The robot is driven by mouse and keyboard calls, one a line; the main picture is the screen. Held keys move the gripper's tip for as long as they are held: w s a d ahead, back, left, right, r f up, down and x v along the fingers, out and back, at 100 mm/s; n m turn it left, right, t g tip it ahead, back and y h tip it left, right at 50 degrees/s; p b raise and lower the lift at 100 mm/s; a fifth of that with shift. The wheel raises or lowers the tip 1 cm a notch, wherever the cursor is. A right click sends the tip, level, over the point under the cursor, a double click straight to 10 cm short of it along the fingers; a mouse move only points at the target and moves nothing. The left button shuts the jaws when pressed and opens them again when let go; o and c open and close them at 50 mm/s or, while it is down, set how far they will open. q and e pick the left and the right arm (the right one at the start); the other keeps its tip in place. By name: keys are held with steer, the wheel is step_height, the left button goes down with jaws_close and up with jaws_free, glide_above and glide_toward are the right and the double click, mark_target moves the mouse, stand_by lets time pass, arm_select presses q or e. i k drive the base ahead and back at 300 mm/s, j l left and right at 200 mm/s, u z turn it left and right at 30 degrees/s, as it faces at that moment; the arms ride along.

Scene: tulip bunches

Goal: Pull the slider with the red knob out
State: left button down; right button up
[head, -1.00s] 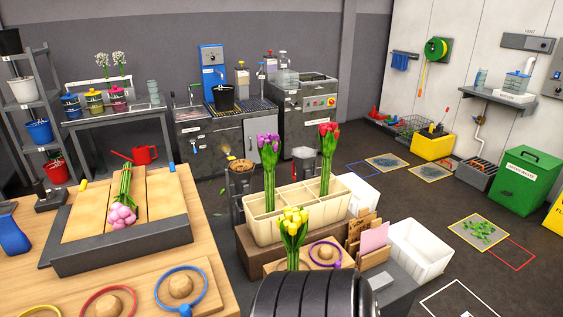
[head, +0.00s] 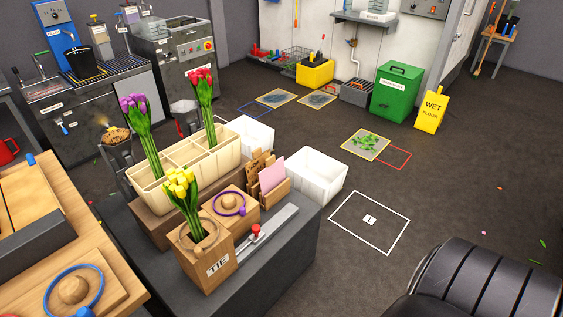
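The slider's red knob (head: 255,229) stands upright near the front end of a grey metal rail (head: 280,222) on the dark grey bench top (head: 285,248). The knob is just right of a brown box labelled TIE (head: 218,266), which holds a bunch of yellow tulips (head: 181,188) upright. The rail runs back and to the right from the knob, with a bare stretch behind it. Neither gripper is in view. A black ribbed part of my own arm fills the lower right corner.
A cream divided holder (head: 160,200) with purple and red tulips stands behind the TIE box. A wooden block with a purple ring (head: 229,204), a card rack (head: 275,193) and a white bin (head: 318,177) stand behind the rail. Floor to the right is mostly clear.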

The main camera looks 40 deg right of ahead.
mark_target(258, 235)
steer(key=z, duration=1.05)
